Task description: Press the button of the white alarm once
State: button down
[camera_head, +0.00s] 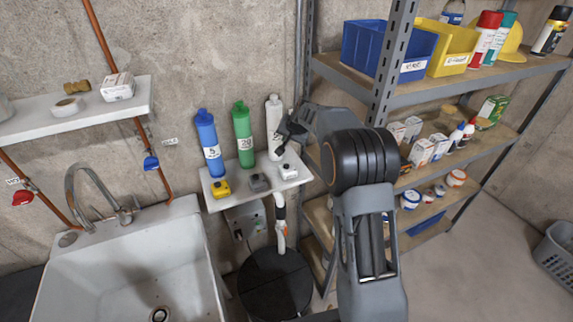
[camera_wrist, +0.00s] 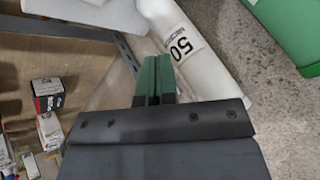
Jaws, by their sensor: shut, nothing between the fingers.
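The white alarm (camera_head: 288,171) is a small box at the right end of the small wall shelf (camera_head: 215,205). My gripper (camera_head: 281,150) is above it in the head view, close to the white bottle (camera_head: 273,115); I cannot tell whether it touches either. In the wrist view my gripper's green fingers (camera_wrist: 153,80) are together and hold nothing, with the white bottle marked 50 (camera_wrist: 205,70) just beyond and to the right. I cannot make out the white alarm in the wrist view.
A grey alarm (camera_head: 259,183) and a yellow alarm (camera_head: 221,189) stand left of the white one. Behind them are a green bottle (camera_head: 243,135) and a blue bottle (camera_head: 209,143). A metal rack (camera_head: 384,75) rises close on the right. A sink (camera_head: 130,265) is at left.

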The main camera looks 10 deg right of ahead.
jog(key=shift+f, duration=0.2)
jog(key=b, duration=0.5)
send_over(287, 165)
notch_tip(287, 165, down, 7)
jog(key=shift+w+f, duration=0.1)
jog(key=shift+f+b, duration=0.65)
jog(key=shift+f, duration=0.15)
dwell(1.4)
jog(key=shift+f+b, duration=0.25)
jog(key=shift+b, duration=0.25)
jog(key=shift+f+b, duration=0.4)
jog(key=shift+f, duration=0.05)
dwell(0.7)
jog(key=shift+r, duration=0.1)
jog(key=shift+r+p, duration=0.5)
jog(key=shift+r, duration=0.3)
